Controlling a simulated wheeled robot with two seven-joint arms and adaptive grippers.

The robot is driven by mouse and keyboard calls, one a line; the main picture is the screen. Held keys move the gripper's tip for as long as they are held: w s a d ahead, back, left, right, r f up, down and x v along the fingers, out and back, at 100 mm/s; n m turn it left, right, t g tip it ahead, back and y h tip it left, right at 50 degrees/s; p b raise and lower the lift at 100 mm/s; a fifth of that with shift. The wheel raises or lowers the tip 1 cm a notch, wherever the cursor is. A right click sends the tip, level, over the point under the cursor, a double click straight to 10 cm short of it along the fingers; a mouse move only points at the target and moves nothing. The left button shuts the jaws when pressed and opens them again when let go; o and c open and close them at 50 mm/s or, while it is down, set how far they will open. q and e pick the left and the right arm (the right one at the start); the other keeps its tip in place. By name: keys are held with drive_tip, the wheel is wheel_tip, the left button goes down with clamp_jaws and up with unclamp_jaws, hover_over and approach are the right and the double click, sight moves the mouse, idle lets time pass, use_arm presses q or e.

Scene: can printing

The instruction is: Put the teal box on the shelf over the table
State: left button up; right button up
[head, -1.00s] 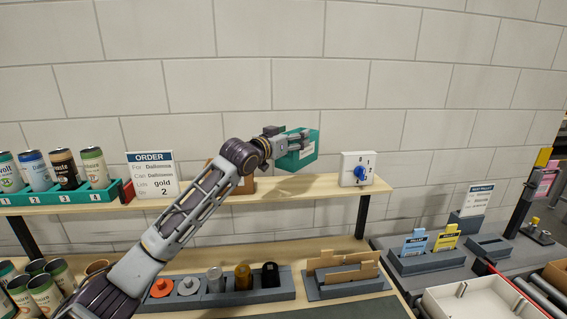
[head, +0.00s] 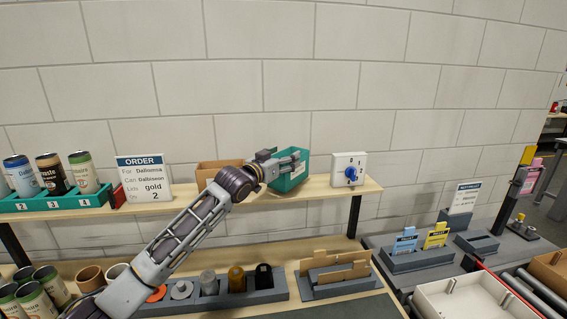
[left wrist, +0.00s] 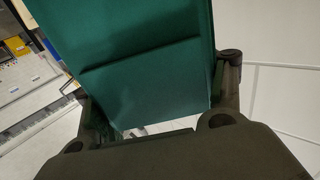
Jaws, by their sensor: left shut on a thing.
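The teal box (head: 288,178) is in my left gripper (head: 292,162), at the right part of the shelf (head: 320,189) over the table. The gripper is shut on it. In the head view the box looks slightly tilted and low, close to the shelf board; I cannot tell whether it touches the board. The left wrist view shows the teal box (left wrist: 140,60) filling the space between the two fingers. My right gripper is not in view.
A white switch box with a blue knob (head: 351,174) stands right of the teal box. A brown cardboard box (head: 207,172) is behind my arm, left of it. An order sign (head: 144,179) and a teal can rack (head: 60,202) are further left. Cardboard pieces stand in a grey holder (head: 335,284) below.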

use_arm(q)
drive_tip(key=shift+f, duration=0.9)
drive_tip(key=shift+f, duration=0.1)
drive_tip(key=o, duration=1.2)
drive_tip(key=shift+b+v, duration=0.4)
drive_tip(key=shift+v, duration=1.8)
drive_tip(key=b+v, duration=0.1)
drive_tip(key=v, duration=0.6)
drive_tip(key=shift+s+a, duration=0.15)
drive_tip(key=shift+s, duration=0.15)
